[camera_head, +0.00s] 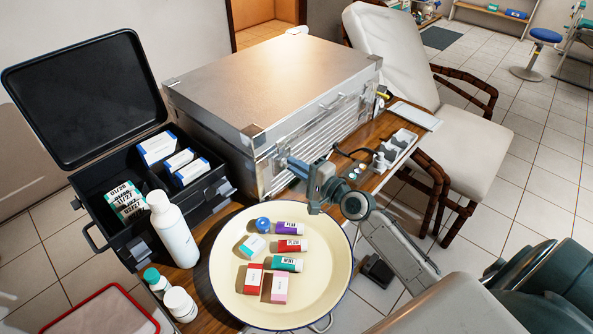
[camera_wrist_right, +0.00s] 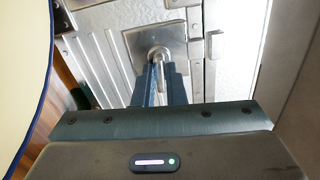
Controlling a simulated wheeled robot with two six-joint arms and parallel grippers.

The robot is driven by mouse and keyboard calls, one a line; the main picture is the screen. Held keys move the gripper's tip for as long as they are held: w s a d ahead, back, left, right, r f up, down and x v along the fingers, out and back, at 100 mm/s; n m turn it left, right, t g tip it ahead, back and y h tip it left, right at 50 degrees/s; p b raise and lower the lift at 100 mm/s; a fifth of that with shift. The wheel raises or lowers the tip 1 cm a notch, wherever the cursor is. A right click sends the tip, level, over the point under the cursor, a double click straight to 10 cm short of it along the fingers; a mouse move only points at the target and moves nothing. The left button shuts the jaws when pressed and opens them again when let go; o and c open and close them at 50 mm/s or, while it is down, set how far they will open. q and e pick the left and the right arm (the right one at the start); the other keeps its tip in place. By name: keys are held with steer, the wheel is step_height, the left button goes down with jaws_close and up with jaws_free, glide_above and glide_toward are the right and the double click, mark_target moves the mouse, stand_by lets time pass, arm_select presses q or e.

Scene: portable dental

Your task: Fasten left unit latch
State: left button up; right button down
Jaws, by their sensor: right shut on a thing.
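The silver metal case (camera_head: 272,85) stands closed on the wooden table. Its left latch (camera_wrist_right: 158,56) shows in the right wrist view as a metal loop on a square plate on the case's front. My right gripper (camera_head: 292,166) reaches the left part of the case front. In the right wrist view its blue fingers (camera_wrist_right: 158,82) are close together around the latch's narrow metal piece, shut on it. The head view does not show the latch clearly behind the gripper. My left gripper is not in view.
A round cream tray (camera_head: 325,252) with several small boxes and tubes is just below my right gripper. An open black case (camera_head: 100,228) and a white bottle (camera_head: 174,232) stand at the left. Grey holders (camera_head: 395,147) and a reclining chair (camera_head: 455,115) are at the right.

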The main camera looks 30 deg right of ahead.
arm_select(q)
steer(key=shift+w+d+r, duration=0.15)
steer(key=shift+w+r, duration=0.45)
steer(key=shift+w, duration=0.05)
arm_select(e)
steer(key=shift+n, duration=0.6)
steer(key=c, duration=1.5)
jaws_free()
steer(key=shift+s, duration=0.1)
arm_select(q)
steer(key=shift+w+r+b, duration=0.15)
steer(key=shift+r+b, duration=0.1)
steer(key=shift+b, duration=0.05)
arm_select(e)
steer(key=v, duration=1)
steer(key=shift+s+d, duration=0.15)
steer(key=shift+s, duration=0.15)
